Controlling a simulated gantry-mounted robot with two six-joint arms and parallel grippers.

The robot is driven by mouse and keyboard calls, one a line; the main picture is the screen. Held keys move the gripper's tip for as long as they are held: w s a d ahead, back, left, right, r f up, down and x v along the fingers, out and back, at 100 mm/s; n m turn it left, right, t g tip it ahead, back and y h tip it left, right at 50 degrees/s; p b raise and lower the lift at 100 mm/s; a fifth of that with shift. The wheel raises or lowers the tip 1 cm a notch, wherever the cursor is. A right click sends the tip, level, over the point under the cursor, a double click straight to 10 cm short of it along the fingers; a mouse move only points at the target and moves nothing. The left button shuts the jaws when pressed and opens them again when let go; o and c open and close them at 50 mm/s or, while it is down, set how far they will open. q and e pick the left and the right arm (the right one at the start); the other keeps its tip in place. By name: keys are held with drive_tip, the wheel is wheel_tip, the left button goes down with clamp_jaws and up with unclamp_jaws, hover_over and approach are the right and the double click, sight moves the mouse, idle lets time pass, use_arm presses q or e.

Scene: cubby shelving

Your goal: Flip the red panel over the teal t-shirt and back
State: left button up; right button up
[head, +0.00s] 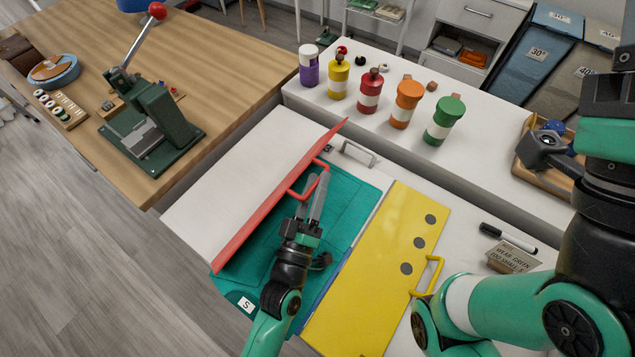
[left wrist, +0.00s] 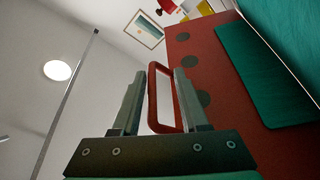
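The red panel (head: 262,216) is raised and tilted, standing steeply along the left side of the teal t-shirt (head: 345,208). Its red handle (head: 296,191) reaches toward my left gripper (head: 311,196). The left gripper's fingers are apart, with the handle between them. The dotted red panel (left wrist: 215,75) fills the right side there, with a teal patch in front.
A yellow panel (head: 372,262) with its own handle (head: 428,277) lies flat right of the shirt. A marker (head: 507,237) and small sign (head: 513,258) are farther right. Several coloured bottles stand on the white counter behind. A green press (head: 151,128) stands on the wooden table.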

use_arm(q)
drive_tip(key=shift+d+r, duration=0.1)
drive_tip(key=shift+s+a+f, duration=0.2)
drive_tip(key=shift+s, duration=0.3)
drive_tip(key=r+p+v, duration=0.2)
drive_tip(key=p+v, duration=0.1)
drive_tip(key=v, duration=0.9)
drive_tip(key=shift+s+r, duration=0.25)
drive_tip(key=shift+r, duration=0.2)
